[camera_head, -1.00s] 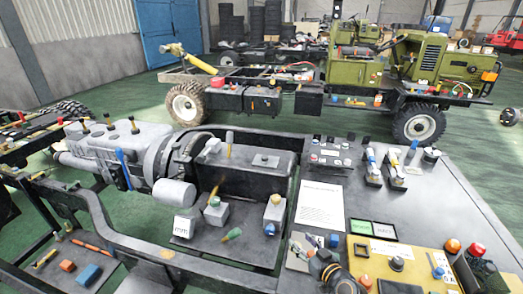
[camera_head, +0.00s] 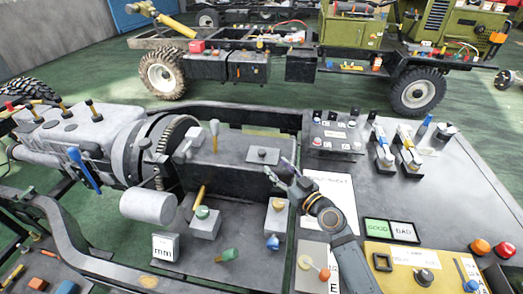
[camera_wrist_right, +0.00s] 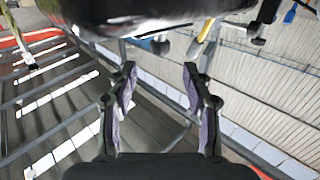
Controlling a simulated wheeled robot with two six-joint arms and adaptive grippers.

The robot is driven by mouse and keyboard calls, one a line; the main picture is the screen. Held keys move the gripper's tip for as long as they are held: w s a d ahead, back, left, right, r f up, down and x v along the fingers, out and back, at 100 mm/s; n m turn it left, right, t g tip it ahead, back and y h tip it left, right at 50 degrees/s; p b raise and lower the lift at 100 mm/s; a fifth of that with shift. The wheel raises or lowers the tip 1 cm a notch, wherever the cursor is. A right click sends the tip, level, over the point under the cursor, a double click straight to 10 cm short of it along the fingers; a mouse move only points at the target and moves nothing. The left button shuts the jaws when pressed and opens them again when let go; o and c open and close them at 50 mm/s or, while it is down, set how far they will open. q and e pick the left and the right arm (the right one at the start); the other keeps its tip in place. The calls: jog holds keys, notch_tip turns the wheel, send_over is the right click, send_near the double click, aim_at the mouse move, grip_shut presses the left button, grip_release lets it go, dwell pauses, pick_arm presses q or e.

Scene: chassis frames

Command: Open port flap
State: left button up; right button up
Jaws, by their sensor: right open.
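My right gripper (camera_head: 277,167) reaches in from the lower right over the dark box-shaped housing (camera_head: 225,150) of the chassis. Its fingers are open near the housing's right end. They are also apart and empty in the right wrist view (camera_wrist_right: 158,78). A small flat dark plate with a knob (camera_head: 263,155) lies on top of the housing, just left of the fingertips. It may be the port flap, but I cannot tell for certain. Contact with the gripper is not clear. My left gripper is not in view.
A grey lever (camera_head: 214,134) stands on the housing. Boxes with coloured knobs, including one with a yellow cap (camera_head: 278,205), stand below it. A yellow panel (camera_head: 410,262) and a GOOD/BAD sign (camera_head: 390,231) lie at the right. The grey tabletop (camera_head: 450,195) has free room.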

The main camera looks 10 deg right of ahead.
aim_at(265, 155)
jog(key=p+x, duration=0.1)
jog(key=x, duration=0.7)
jog(key=shift+w+a+p, duration=0.1)
jog(key=shift+w+p, duration=0.15)
jog(key=shift+p, duration=0.05)
jog(key=shift+w+a, duration=0.15)
jog(key=shift+w, duration=0.2)
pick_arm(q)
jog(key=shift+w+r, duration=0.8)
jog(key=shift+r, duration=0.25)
pick_arm(e)
jog(key=shift+c, duration=0.5)
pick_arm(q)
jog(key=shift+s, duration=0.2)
pick_arm(e)
grip_shut()
